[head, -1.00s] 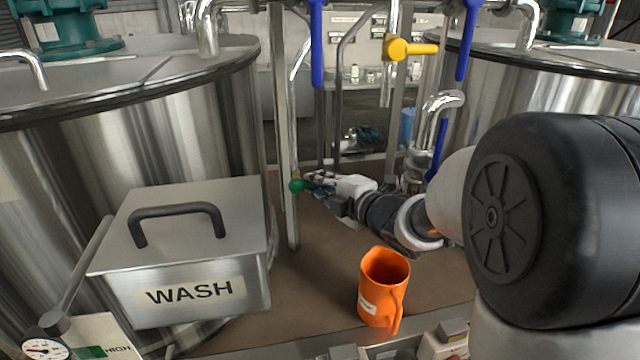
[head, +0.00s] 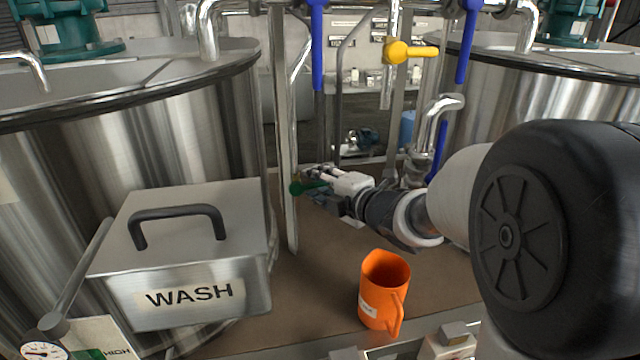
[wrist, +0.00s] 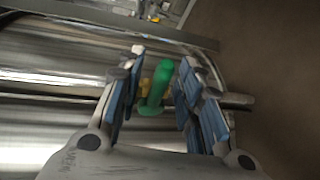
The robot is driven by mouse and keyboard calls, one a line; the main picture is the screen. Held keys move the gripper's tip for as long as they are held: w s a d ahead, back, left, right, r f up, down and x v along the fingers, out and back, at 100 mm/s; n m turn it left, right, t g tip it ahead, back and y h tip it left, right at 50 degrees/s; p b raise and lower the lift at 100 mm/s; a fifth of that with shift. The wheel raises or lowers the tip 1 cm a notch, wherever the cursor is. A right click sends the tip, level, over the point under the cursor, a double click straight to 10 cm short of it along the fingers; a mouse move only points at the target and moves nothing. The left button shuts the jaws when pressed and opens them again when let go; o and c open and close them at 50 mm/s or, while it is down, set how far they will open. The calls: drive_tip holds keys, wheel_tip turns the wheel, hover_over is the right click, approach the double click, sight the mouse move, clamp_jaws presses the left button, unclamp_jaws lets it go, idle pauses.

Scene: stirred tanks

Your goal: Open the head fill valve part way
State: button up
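A green valve handle (head: 298,188) sits on the upright steel pipe (head: 288,140) between the tanks. It also shows in the wrist view (wrist: 157,86), between my fingers. My gripper (head: 322,189) is at this handle, coming from the right. In the wrist view my gripper (wrist: 160,92) is open, with blue-padded fingers on both sides of the handle and gaps visible beside it. Other valve handles are a yellow one (head: 412,50) and blue ones (head: 317,45) (head: 467,42) above. No label shows which is the head fill valve.
A steel WASH box (head: 190,255) stands at front left. An orange jug (head: 383,290) stands on the brown deck below my arm. Large steel tanks (head: 130,130) (head: 540,90) flank the pipes. Bare deck (head: 310,290) lies left of the jug.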

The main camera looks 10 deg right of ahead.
drive_tip(key=v, duration=1.2)
drive_tip(key=shift+r, duration=0.1)
